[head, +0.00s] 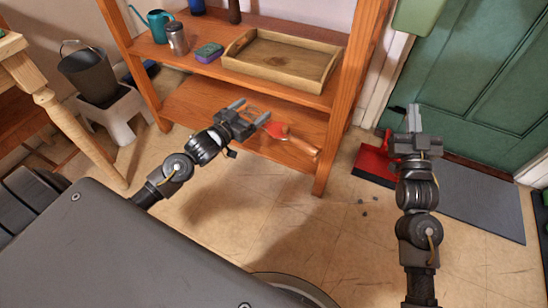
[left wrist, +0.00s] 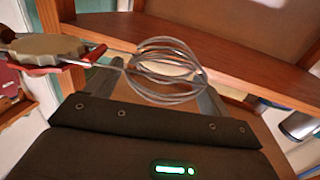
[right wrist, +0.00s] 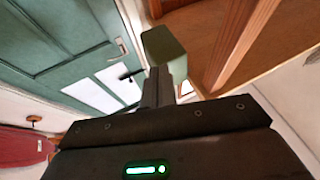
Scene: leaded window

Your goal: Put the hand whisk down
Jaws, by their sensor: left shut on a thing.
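The hand whisk has wire loops, a red middle and a wooden handle (head: 303,147). My left gripper (head: 254,109) is shut on its wire end, and the handle points right and towards me. In the head view the whisk appears over the lower shelf (head: 195,105); I cannot tell whether it touches the board. In the left wrist view the wire loops (left wrist: 168,72) lie between the fingers, with the red part off to the left. My right gripper (head: 414,118) is shut and empty, out in front of the green door.
The upper shelf holds a wooden tray (head: 258,77), a sponge (head: 209,52), a metal canister (head: 177,39) and a teal watering can (head: 153,25). A shelf post (head: 340,110) stands right of the whisk. A red dustpan (head: 375,166) and a grey mat (head: 480,200) lie on the floor.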

